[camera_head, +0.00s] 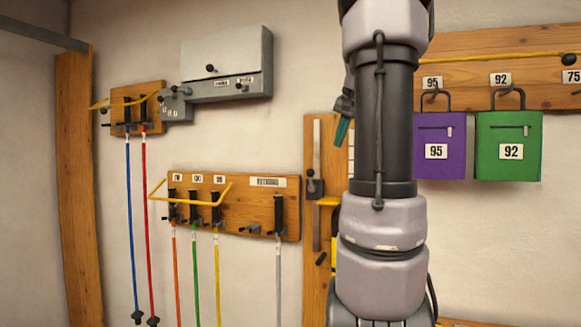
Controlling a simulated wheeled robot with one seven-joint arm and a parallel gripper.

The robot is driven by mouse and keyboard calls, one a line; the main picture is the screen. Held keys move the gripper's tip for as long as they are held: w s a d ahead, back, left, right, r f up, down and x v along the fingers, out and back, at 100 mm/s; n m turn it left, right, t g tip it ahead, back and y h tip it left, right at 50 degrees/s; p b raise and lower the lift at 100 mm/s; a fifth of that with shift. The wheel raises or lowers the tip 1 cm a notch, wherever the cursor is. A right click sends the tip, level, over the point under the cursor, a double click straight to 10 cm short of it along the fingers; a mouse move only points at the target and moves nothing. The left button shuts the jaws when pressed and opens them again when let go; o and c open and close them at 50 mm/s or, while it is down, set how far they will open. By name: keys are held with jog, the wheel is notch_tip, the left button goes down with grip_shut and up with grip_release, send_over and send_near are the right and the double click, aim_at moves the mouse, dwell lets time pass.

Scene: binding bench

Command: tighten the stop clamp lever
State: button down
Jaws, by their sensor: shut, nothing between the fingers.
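A stop clamp (316,188) sits on the metal rail of an upright wooden board, just left of my arm. Its small dark lever (310,173) points up and left. I cannot tell from here whether it is tight. My gripper (341,132) shows only in part, as a dark body with a teal fingertip at the left edge of my arm link. It appears above and right of the clamp in the picture, apart from it. It is shut and holds nothing. My arm hides the rest of the gripper and the right part of the board.
A wooden rack (260,209) with a yellow bar and hanging coloured cords is left of the board. A grey metal box (228,62) is higher up. Purple (440,132) and green (509,160) pouches hang at right.

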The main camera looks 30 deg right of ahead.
jog(key=shift+w+d+r, duration=0.15)
jog(key=shift+w+d, duration=0.15)
jog(key=shift+w, duration=0.3)
jog(key=shift+w, duration=0.1)
send_near(311, 180)
notch_tip(311, 180, down, 3)
jog(key=w+d, duration=0.1)
jog(key=d, duration=0.1)
jog(key=shift+w, duration=0.5)
jog(key=shift+a, duration=0.15)
